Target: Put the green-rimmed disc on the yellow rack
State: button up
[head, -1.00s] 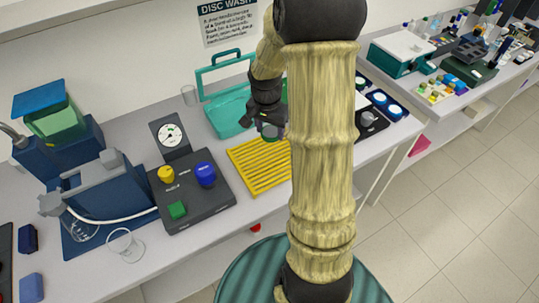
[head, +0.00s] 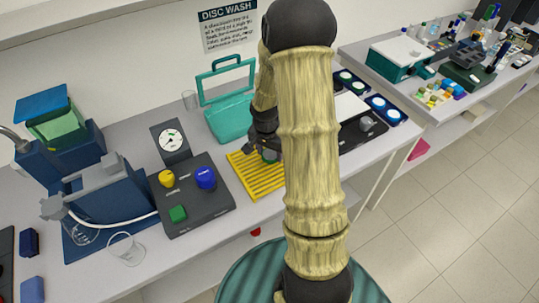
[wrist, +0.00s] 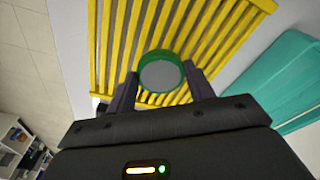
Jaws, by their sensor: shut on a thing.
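The green-rimmed disc (wrist: 161,73) has a grey face and shows in the wrist view between the two fingers of my gripper (wrist: 160,83). The gripper is shut on it. The yellow rack (wrist: 215,40) with its parallel slats lies behind the disc in the wrist view. In the head view the rack (head: 245,180) lies on the bench, and my gripper (head: 268,155) is over its far part. My arm hides the rack's right side. The disc's green rim (head: 270,158) just shows at the fingers. I cannot tell whether the disc touches the slats.
A teal open-lidded tub (head: 228,122) stands behind the rack. A dark control box (head: 190,200) with yellow, blue and green knobs is to its left. A black plate with a grey knob (head: 366,124) is to the right.

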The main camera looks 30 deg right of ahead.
aim_at(267, 158)
jog(key=shift+f, duration=1.05)
jog(key=shift+f, duration=0.15)
jog(key=o, duration=0.9)
jog(key=shift+o, duration=0.2)
notch_tip(267, 158, up, 12)
jog(key=a, duration=0.1)
jog(key=shift+s, duration=0.4)
jog(key=shift+a, duration=0.1)
